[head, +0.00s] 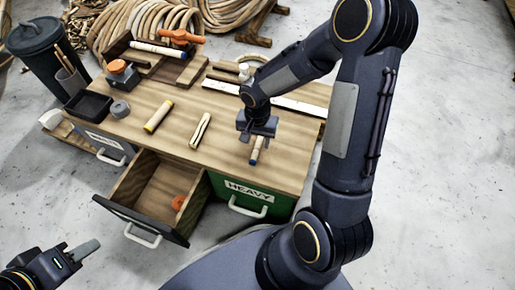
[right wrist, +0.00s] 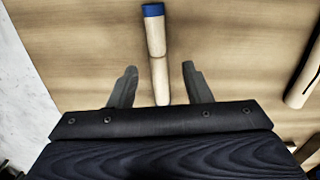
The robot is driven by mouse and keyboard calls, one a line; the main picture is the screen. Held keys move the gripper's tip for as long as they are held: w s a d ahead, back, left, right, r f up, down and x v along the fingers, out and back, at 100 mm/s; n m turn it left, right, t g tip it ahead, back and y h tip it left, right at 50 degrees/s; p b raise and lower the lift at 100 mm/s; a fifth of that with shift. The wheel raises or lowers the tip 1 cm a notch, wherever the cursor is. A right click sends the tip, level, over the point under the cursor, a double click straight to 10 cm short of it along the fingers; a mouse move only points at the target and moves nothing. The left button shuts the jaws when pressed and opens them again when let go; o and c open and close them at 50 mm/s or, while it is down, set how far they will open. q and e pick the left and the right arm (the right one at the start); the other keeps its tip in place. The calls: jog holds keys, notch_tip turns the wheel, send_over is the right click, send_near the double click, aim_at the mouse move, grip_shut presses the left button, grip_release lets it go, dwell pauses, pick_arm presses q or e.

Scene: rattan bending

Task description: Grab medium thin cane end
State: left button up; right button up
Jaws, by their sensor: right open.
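A short pale cane piece with a blue end (head: 254,157) lies on the wooden workbench (head: 285,160), near its front right. My right gripper (head: 257,130) is over its far part, pointing down. In the right wrist view, the blue-ended cane (right wrist: 156,42) runs between the two spread fingers of my right gripper (right wrist: 160,85), with a gap on each side. A yellow-ended cane (head: 158,116) and a paler split-looking piece (head: 200,131) lie to its left. No label shows which cane is the medium thin one. My left gripper (head: 78,256) is low at the left, away from the bench.
An open drawer (head: 150,204) juts out at the front left, with an orange item inside. A green drawer marked HEAVY (head: 247,197) is shut. A black tray (head: 88,106), a grey roll (head: 120,109) and an orange-handled tool (head: 180,37) occupy the bench's left and back.

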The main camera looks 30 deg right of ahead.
jog(key=shift+f, duration=0.85)
jog(key=shift+r, duration=0.1)
jog(key=shift+c, duration=0.3)
grip_shut()
